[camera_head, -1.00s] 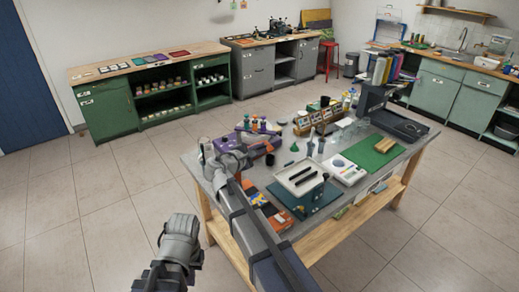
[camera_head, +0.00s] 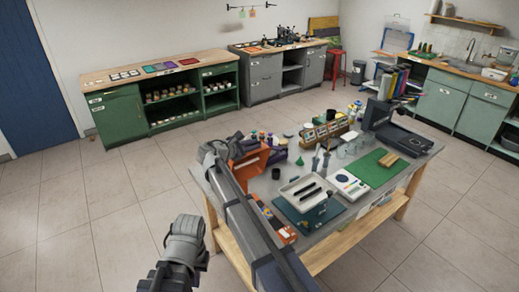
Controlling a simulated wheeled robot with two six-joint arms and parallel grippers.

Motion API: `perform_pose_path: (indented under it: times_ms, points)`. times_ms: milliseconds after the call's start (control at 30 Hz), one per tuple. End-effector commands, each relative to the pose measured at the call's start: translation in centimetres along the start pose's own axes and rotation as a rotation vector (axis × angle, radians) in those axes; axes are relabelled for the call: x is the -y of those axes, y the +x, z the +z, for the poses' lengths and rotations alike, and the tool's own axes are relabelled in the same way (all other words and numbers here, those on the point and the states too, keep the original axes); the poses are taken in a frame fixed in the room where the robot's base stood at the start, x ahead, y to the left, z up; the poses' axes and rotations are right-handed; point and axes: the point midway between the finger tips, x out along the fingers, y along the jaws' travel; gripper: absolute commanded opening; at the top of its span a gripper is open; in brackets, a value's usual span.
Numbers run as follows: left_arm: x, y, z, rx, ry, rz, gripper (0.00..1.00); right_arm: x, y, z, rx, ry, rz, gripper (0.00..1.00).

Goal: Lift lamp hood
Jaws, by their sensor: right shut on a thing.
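An orange panel (camera_head: 256,166), which looks like the lamp hood, stands tilted at the left end of the grey worktable (camera_head: 335,222). My right arm crosses the table's left edge from below, and its grey gripper (camera_head: 218,152) is against the panel's left side, shut on it. The fingertips and the exact grip are hidden by the gripper's own body. The lamp's base is mostly hidden behind my arm. My left gripper (camera_head: 186,232) hangs over the floor left of the table, away from everything. Its fingers cannot be made out.
A black cup (camera_head: 276,173) stands just right of the panel, with several small bottles behind. A white tray (camera_head: 301,190), a white scale (camera_head: 350,184), a green mat (camera_head: 377,171) and a dark stand (camera_head: 379,114) fill the table. The floor at left is clear.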

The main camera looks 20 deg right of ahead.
Motion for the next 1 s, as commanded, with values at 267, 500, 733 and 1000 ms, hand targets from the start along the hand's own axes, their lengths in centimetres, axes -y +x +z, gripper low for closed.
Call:
perform_pose_path:
  times_ms: [267, 500, 733, 1000]
  points:
    - [0.0, -0.1, 0.0, 0.0, -0.001, 0.0, 0.0, -0.5, 0.0, -0.2, -0.002, 0.002, 0.004, 0.0]
    - [0.0, -0.1, 0.0, 0.0, 0.0, 0.0, 0.0, -0.5, 0.0, -0.2, -0.002, 0.002, 0.003, 0.3]
    - [0.0, -0.1, 0.0, 0.0, 0.0, 0.0, 0.0, -0.4, 0.0, -0.1, -0.001, 0.003, 0.002, 0.42]
    - [0.1, -0.7, 0.0, 0.0, -0.001, 0.0, 0.0, -0.5, -1.4, 0.0, -0.003, 0.002, 0.004, 0.42]
